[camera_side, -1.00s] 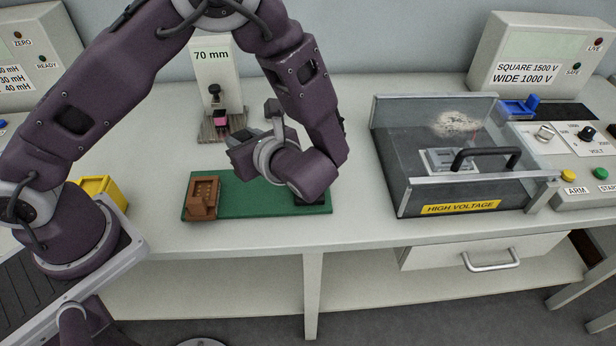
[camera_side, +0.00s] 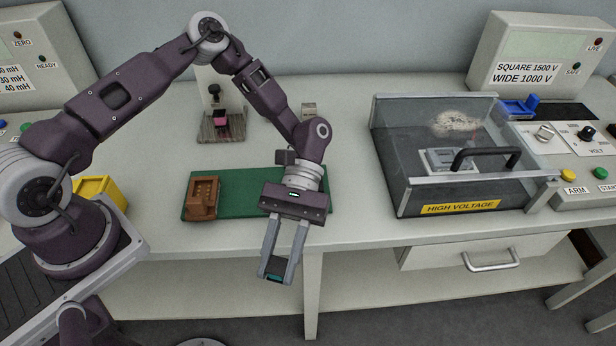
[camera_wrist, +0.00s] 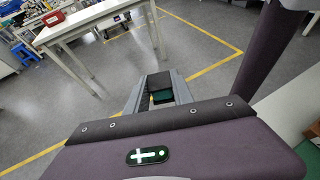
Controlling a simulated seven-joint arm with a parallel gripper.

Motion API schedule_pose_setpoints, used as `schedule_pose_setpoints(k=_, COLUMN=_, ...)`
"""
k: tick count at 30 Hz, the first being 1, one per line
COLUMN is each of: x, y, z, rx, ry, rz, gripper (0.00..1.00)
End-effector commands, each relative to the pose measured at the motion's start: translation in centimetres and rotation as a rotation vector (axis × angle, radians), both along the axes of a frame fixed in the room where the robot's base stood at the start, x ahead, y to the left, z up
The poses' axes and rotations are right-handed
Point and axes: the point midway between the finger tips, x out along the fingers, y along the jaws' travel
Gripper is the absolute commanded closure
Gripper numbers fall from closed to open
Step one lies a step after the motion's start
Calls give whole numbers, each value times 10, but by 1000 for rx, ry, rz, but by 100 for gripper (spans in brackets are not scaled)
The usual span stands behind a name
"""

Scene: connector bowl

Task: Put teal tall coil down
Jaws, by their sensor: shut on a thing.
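My gripper (camera_side: 277,268) is shut on the teal coil (camera_side: 274,277), of which only a small dark teal part shows between the fingertips. In the side view the gripper hangs in front of the bench's front edge, pointing down and toward the camera. In the wrist view the teal coil (camera_wrist: 161,96) shows between the fingers (camera_wrist: 159,88), with a dark block above it. Most of the coil is hidden by the fingers.
A green mat (camera_side: 238,196) with a brown socketed block (camera_side: 203,198) lies behind the gripper. A clear-lidded high voltage box (camera_side: 440,160) stands to the right. A yellow bin (camera_side: 100,190) and a pink block on a stand (camera_side: 220,118) are to the left. Bare bench shows between mat and box.

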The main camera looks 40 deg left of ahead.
Motion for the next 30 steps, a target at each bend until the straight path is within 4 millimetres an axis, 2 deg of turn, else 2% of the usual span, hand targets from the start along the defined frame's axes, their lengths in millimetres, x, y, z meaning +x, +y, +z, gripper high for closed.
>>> schedule_pose_setpoints(k=5, x=38, y=-3, z=10, rx=3, ry=10, rz=478, gripper=100)
schedule_pose_setpoints(k=8, x=73, y=4, z=23, rx=5, ry=2, rz=820, gripper=100)
schedule_pose_setpoints(k=12, x=124, y=30, z=48, rx=8, ry=-7, rz=1272, gripper=100)
schedule_pose_setpoints(k=15, x=153, y=55, z=67, rx=7, ry=-7, rz=1529, gripper=100)
schedule_pose_setpoints(k=18, x=173, y=80, z=83, rx=1, ry=-2, rz=1724, gripper=100)
schedule_pose_setpoints(k=23, x=188, y=105, z=96, rx=-9, ry=4, rz=1891, gripper=100)
schedule_pose_setpoints(k=30, x=190, y=108, z=47, rx=-10, ry=10, rz=1915, gripper=100)
